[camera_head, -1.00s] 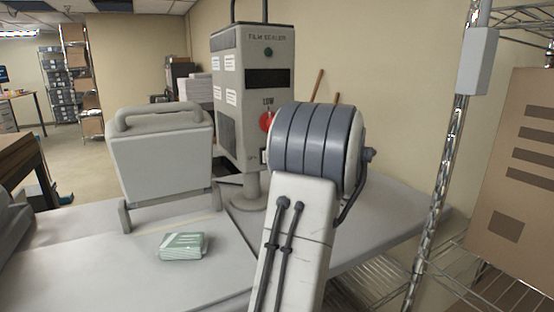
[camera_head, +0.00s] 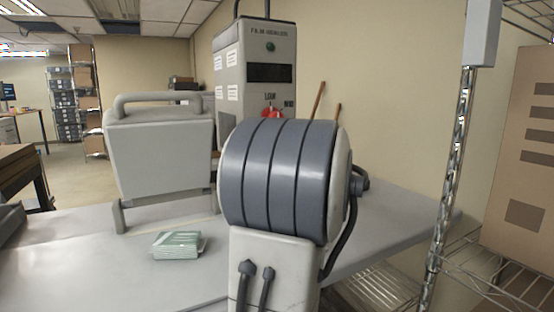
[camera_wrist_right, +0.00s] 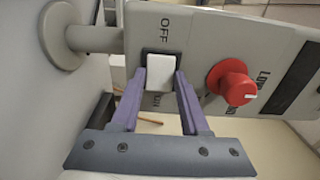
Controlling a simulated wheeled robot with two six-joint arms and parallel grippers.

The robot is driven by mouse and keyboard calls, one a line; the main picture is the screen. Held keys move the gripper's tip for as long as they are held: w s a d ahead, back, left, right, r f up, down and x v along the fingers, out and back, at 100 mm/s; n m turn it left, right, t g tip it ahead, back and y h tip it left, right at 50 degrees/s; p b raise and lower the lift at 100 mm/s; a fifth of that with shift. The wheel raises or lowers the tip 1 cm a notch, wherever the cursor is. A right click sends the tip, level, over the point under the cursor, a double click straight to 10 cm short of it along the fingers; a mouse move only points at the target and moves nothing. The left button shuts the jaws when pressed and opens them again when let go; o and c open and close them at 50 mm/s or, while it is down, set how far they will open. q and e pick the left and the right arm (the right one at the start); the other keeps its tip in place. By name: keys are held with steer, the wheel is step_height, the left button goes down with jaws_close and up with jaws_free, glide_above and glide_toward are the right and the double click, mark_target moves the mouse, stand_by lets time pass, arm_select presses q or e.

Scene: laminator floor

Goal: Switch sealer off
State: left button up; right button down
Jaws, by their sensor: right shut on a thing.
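There, a white rocker switch (camera_wrist_right: 161,61) sits in a black frame between the OFF and ON labels. My right gripper (camera_wrist_right: 162,74) has its purple fingers on either side of the switch, shut on it. In the head view my right arm hides its gripper and the sealer's lower part. My left gripper is not in view.
A grey sealing machine with a handle (camera_head: 160,150) stands on the table (camera_head: 90,270) to the left. A green-and-white packet (camera_head: 178,245) lies in front of it. A wire rack with a metal post (camera_head: 452,170) and a brown carton (camera_head: 527,140) stand on the right.

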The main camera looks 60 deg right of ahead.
steer(key=shift+c, duration=2)
jaws_free()
steer(key=b+v, duration=0.2)
steer(key=v, duration=0.8)
steer(key=shift+s+a+b, duration=0.15)
steer(key=shift+s+b, duration=0.05)
steer(key=shift+b, duration=0.2)
steer(key=p+x, duration=0.4)
steer(key=x, duration=0.6)
steer(key=shift+w+d, duration=0.2)
